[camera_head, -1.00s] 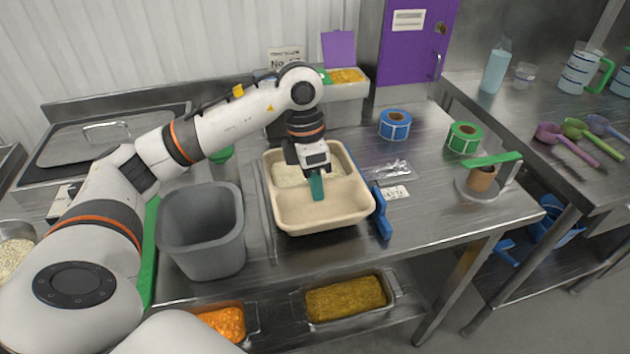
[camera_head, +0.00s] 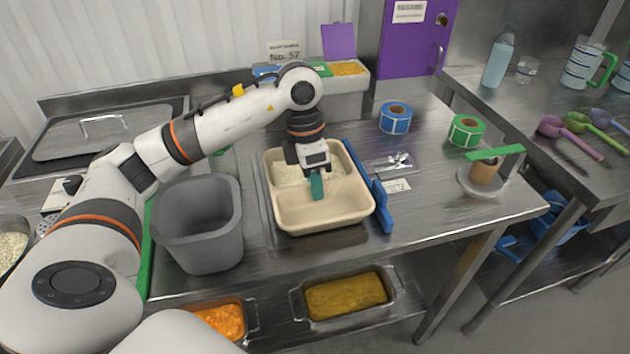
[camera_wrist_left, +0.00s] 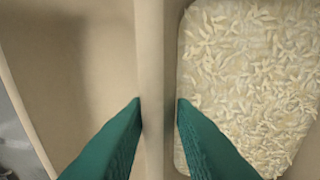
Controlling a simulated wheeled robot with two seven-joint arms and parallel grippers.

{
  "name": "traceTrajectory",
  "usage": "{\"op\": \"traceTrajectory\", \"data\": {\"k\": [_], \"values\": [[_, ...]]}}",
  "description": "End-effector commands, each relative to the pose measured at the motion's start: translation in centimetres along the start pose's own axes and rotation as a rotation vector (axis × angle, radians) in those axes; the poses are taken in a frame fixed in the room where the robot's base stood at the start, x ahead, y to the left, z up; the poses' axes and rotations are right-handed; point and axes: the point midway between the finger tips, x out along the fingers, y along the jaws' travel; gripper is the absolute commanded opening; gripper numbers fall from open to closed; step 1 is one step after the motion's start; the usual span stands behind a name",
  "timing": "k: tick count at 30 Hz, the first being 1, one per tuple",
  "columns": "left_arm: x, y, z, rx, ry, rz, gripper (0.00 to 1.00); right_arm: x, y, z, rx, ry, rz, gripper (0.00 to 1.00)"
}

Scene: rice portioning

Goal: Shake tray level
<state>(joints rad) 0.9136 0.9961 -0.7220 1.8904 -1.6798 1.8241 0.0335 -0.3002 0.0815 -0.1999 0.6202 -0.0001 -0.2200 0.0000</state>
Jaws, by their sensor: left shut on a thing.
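The beige tray (camera_head: 318,217) stands on the steel table in the head view and is split by a divider. Rice (camera_wrist_left: 250,70) lies spread in one compartment, fairly flat and reaching close to the walls. The other compartment (camera_wrist_left: 70,60) looks empty in the wrist view. My left gripper (camera_head: 317,188) points down over the middle of the tray. Its green fingers (camera_wrist_left: 160,110) are on either side of the divider (camera_wrist_left: 155,60) and shut on it. My arm hides part of the tray's back in the head view. My right gripper is not in view.
A grey bin (camera_head: 198,235) stands just left of the tray. A blue tool (camera_head: 382,208) lies close along its right side. Label rolls, blue (camera_head: 395,118) and green (camera_head: 465,131), stand further right. The front right of the table is mostly clear.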

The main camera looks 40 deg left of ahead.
Motion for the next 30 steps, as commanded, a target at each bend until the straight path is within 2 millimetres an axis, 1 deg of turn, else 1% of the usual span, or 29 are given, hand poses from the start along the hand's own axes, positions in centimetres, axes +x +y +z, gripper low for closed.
{"op": "traceTrajectory", "data": {"k": [2,3,7,22,26,30], "values": [[0.1,0.1,0.0,0.001,-0.001,0.002,0.0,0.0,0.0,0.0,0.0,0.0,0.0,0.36],[0.1,0.1,0.0,0.001,-0.001,0.002,0.27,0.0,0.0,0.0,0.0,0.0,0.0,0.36],[0.1,0.1,0.0,0.001,-0.002,0.003,0.48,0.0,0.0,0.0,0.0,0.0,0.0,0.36],[0.0,0.1,0.0,0.002,-0.003,0.003,0.48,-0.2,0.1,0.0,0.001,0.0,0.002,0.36],[-1.2,0.3,-0.1,0.003,-0.003,0.003,0.48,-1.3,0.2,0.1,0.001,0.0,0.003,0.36],[-3.5,0.7,-0.4,0.018,-0.004,0.004,0.48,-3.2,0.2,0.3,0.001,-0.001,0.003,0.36]]}}
